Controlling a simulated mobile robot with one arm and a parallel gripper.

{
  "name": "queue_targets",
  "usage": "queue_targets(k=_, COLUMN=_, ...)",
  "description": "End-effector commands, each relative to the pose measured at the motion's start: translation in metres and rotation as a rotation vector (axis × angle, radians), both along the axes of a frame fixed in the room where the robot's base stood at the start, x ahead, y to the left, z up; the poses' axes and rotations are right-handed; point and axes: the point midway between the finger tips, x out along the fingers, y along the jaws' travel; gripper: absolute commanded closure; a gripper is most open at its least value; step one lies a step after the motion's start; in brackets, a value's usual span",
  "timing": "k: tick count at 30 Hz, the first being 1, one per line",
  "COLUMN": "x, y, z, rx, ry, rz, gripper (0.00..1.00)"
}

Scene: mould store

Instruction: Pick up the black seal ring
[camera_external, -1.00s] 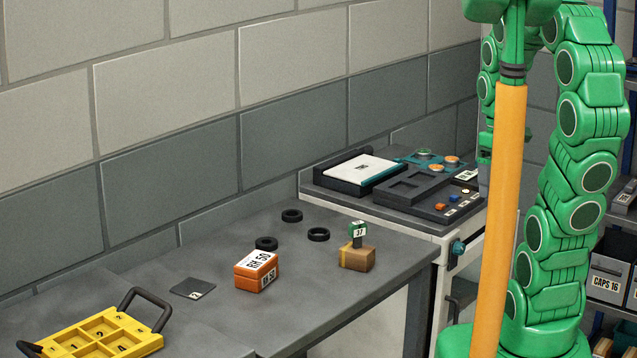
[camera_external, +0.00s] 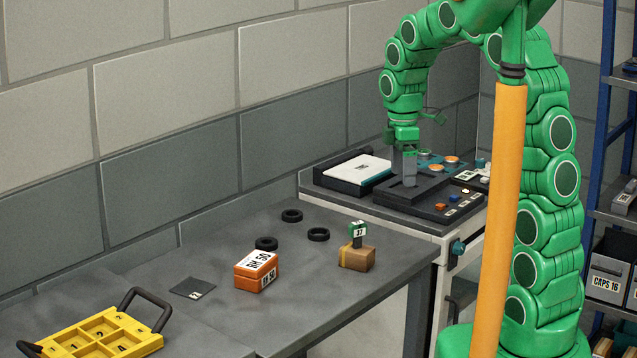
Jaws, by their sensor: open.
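Three black seal rings lie flat on the grey bench. One ring (camera_external: 292,215) is at the back near the wall, one ring (camera_external: 318,234) is in front and to the right of it, and one ring (camera_external: 266,243) is to the left, close behind the orange box. My gripper (camera_external: 409,180) points down over the cabinet top at the right, above or near the dark tray with recesses. It is open and holds nothing that I can see. It is well to the right of all three rings.
An orange box (camera_external: 256,271) and a brown block with a green-topped stamp (camera_external: 357,257) stand in front of the rings. A yellow tray (camera_external: 100,333) is at the lower left, near a dark plate (camera_external: 193,288). A white-topped device (camera_external: 355,169) stands on the cabinet between my gripper and the wall.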

Motion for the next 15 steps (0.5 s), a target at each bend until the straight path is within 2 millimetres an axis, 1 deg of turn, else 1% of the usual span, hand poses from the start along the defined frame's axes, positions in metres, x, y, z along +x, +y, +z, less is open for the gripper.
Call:
queue_targets(k=1, x=0.007, y=0.012, z=-0.007, rx=0.002, ry=0.002, rz=0.056, gripper=0.13)
queue_targets(k=4, x=0.022, y=0.036, z=-0.016, rx=0.010, ry=-0.006, rz=0.178, gripper=0.13)
queue_targets(k=6, x=0.031, y=0.053, z=-0.026, rx=0.013, ry=-0.006, rz=0.263, gripper=0.13)
queue_targets(k=8, x=0.038, y=0.068, z=-0.032, rx=0.017, ry=-0.010, rz=0.336, gripper=0.13)
queue_targets(k=15, x=0.061, y=0.128, z=-0.064, rx=0.031, ry=-0.020, rz=0.625, gripper=0.13)
